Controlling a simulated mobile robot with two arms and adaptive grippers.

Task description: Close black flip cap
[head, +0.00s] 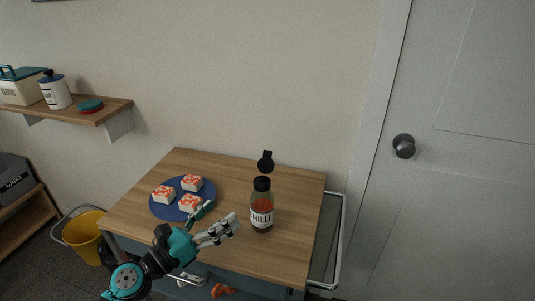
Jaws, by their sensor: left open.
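A chilli bottle (262,213) with red-brown contents and a white label stands upright on the wooden table. Its neck has a black cap base (262,184). The black flip cap (265,163) is open, its round lid raised above and behind the cap base. My left gripper (236,222) is open and empty, low to the left of the bottle and apart from it, with its fingers pointing right toward the bottle. My right gripper is not in view.
A blue plate (170,211) with several white and orange-red food pieces sits left of the bottle, near my left arm. A metal rail (342,240) runs along the table's right side. The table (295,195) is clear right of the bottle. A yellow bucket (85,235) stands on the floor at left.

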